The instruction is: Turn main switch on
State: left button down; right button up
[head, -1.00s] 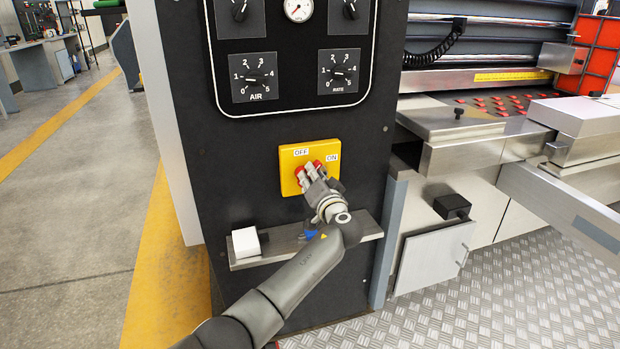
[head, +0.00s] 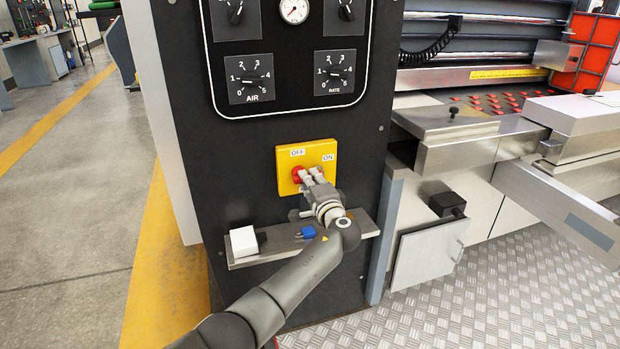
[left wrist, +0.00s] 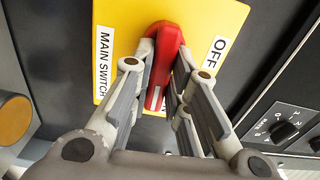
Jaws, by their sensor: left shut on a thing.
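The main switch is a red handle (head: 298,174) on a yellow plate (head: 318,150), with OFF and ON labels along its top edge in the head view. My left gripper (head: 312,176) is shut on the red handle and hides much of it. In the left wrist view the red handle (left wrist: 168,50) lies between the two fingers of my left gripper (left wrist: 162,88). The yellow plate there (left wrist: 125,20) shows the MAIN SWITCH label at left and OFF at right. A white mark by the handle's lower end is partly hidden. My right gripper is not in view.
A metal shelf (head: 275,250) below the switch holds a white box (head: 244,241) and a small blue item (head: 308,232). My left arm passes close over it. AIR (head: 251,78) and RATE (head: 334,73) dials sit above. Open floor (head: 75,230) lies to the left.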

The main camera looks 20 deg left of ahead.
pick_arm(q)
jog(key=shift+f+m, duration=0.1)
jog(key=shift+m, duration=0.3)
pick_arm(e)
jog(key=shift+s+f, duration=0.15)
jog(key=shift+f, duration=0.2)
pick_arm(q)
jog(key=c, duration=1.4)
grip_release()
jog(key=v, duration=1.2)
